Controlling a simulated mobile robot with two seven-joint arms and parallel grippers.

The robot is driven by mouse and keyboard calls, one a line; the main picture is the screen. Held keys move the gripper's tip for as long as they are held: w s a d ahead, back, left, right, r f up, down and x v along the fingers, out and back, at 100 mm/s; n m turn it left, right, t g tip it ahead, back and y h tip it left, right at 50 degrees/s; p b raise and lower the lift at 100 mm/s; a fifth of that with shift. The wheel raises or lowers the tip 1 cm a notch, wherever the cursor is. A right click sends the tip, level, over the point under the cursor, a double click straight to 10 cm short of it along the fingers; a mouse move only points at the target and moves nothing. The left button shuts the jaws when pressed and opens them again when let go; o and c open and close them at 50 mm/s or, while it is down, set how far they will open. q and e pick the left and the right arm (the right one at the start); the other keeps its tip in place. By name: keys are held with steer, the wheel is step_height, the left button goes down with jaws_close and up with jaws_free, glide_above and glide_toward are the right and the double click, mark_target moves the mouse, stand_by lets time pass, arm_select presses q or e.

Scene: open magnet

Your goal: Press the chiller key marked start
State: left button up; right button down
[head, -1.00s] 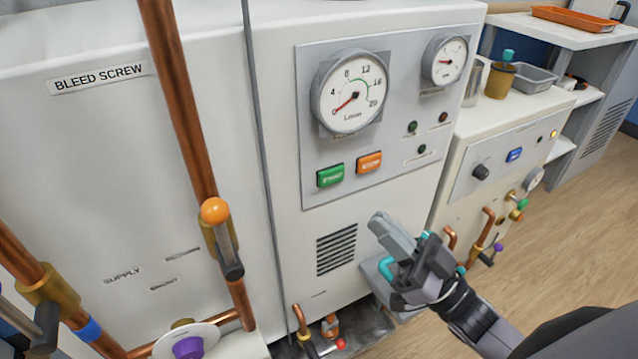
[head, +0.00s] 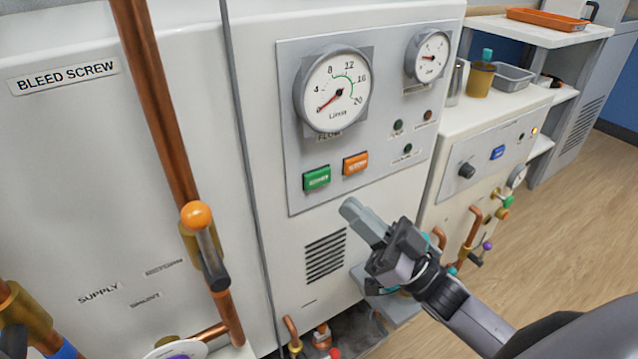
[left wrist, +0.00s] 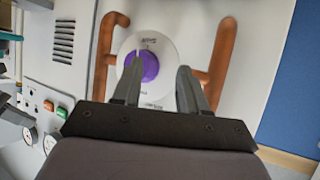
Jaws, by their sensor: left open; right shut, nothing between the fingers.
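The chiller's grey panel (head: 300,190) carries a green key (head: 316,178) and an orange key (head: 355,163) side by side below the large gauge. The green key's lettering is too blurred to read for sure now. My right gripper (head: 350,211) is shut and empty, its tip below and between the two keys and apart from them. In the left wrist view the green key (left wrist: 62,113) and orange key (left wrist: 48,105) show small at the left. My left gripper (left wrist: 160,80) is open in that view, its fingers in front of a purple knob (left wrist: 145,66) on a white dial; contact cannot be told.
A large flow gauge (head: 333,90) and a smaller gauge (head: 427,57) sit above the keys. A vent (head: 326,254) lies below. A copper pipe with an orange-ended lever (head: 196,215) stands left. A lower cabinet (head: 455,190) with knobs is at right.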

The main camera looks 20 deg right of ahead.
mark_target(318, 178)
arm_select(q)
steer(key=shift+w+d+r+h+b, duration=0.1)
steer(key=shift+w+d+h+b, duration=0.2)
steer(key=shift+d+b, duration=0.35)
arm_select(e)
steer(key=w, duration=0.5)
steer(key=shift+w+a, duration=0.1)
steer(key=shift+a, duration=0.3)
arm_select(q)
steer(key=shift+s+f, duration=0.1)
steer(key=shift+f, duration=0.15)
steer(key=shift+r, duration=0.1)
stand_by(0.7)
steer(key=shift+r, duration=0.1)
arm_select(e)
steer(key=shift+w, duration=0.4)
